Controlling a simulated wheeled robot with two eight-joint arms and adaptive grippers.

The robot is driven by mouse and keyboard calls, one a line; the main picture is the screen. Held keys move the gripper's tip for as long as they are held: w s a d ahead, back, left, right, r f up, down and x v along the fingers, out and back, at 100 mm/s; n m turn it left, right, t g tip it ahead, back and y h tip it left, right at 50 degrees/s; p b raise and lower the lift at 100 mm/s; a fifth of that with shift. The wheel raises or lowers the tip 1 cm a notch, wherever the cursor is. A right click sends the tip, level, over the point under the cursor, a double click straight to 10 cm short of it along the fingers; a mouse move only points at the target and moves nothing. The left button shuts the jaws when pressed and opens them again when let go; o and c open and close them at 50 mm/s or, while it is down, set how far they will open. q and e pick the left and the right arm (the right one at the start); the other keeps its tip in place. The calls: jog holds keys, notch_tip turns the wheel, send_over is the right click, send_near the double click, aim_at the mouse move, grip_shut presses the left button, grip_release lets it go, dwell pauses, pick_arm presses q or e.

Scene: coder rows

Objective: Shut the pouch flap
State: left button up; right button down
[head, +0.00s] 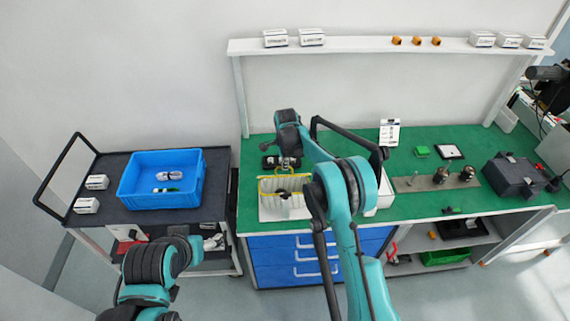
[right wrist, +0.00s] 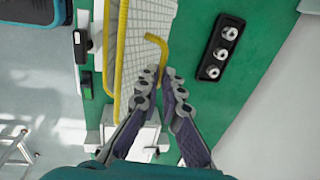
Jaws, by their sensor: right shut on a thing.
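The pouch (head: 285,205) is pale with yellow edging and stands on the green bench top near its front left. In the right wrist view, its pale gridded body (right wrist: 128,50) with a long yellow edge runs up the middle. A bent yellow bar (right wrist: 160,48) reaches from it down between my fingers. My right gripper (head: 290,163) is above the back side of the pouch. In the right wrist view the same gripper (right wrist: 167,80) is shut on the yellow bar. The flap's exact angle is hard to tell.
A black strip with round metal parts (right wrist: 221,46) lies beside the pouch. A blue crate (head: 137,190) sits on the dark cart at left. A dark case (head: 512,175) stands at the bench's right. The green surface (head: 345,140) behind is mostly clear.

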jog(key=s+f+t+b, duration=0.1)
jog(key=s+t+b, duration=0.1)
jog(key=b, duration=0.2)
jog(key=s+f+t+b, duration=0.1)
jog(key=s+t+b, duration=0.1)
jog(key=t+b, duration=0.1)
jog(key=shift+s+f+b, duration=0.1)
jog(key=shift+f+b, duration=0.1)
jog(key=shift+b, duration=0.45)
jog(key=shift+s+f+t+b, duration=0.2)
jog(key=shift+s+t+b, duration=0.2)
jog(key=shift+t+b, duration=0.6)
jog(key=c, duration=1.7)
grip_release()
jog(key=v, duration=1.2)
jog(key=shift+w, duration=0.1)
